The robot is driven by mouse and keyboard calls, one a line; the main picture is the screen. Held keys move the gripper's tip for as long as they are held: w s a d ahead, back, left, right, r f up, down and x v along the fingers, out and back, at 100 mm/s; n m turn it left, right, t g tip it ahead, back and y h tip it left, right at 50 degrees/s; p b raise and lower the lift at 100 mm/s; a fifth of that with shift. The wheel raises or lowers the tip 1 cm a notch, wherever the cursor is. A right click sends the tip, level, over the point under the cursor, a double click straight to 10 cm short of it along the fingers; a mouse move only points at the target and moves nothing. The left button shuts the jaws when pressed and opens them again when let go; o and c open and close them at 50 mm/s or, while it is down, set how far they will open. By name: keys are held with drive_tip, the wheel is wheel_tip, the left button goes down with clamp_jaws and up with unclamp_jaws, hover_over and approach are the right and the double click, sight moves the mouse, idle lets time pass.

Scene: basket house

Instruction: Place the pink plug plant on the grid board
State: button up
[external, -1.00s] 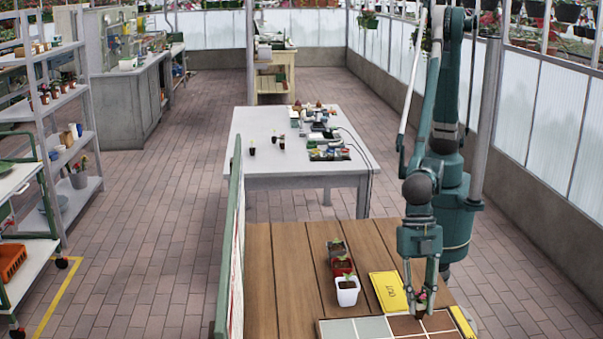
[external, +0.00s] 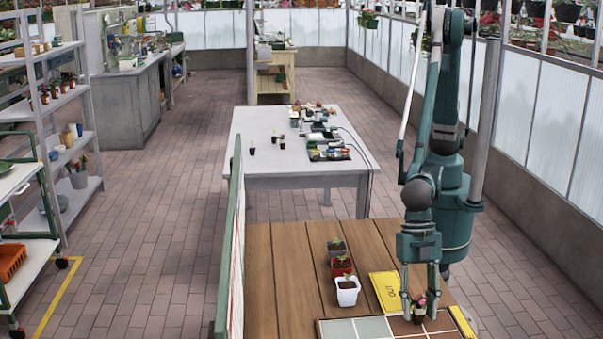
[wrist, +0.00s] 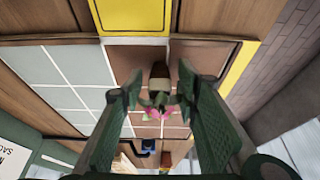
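The pink plug plant (external: 419,306) stands on a brown cell of the grid board (external: 372,328) at the front of the wooden table. In the wrist view the plant (wrist: 160,86) has a brown plug and a pink and green top. My gripper (external: 419,295) is low over the board, with its fingers spread on either side of the plant. In the wrist view the gripper (wrist: 160,90) is open, with a gap between each finger and the plug. The board (wrist: 75,70) has grey cells on the left and brown cells on the right.
A yellow card (external: 387,291) lies just behind the board, left of my gripper. A white pot (external: 347,291), a red pot (external: 342,266) and a dark pot (external: 336,246) stand in a row further left. A green-framed panel (external: 231,250) edges the table's left side.

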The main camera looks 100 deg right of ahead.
drive_tip(key=shift+r, duration=0.1)
drive_tip(key=p+v, duration=0.2)
drive_tip(key=v, duration=1)
idle(0.8)
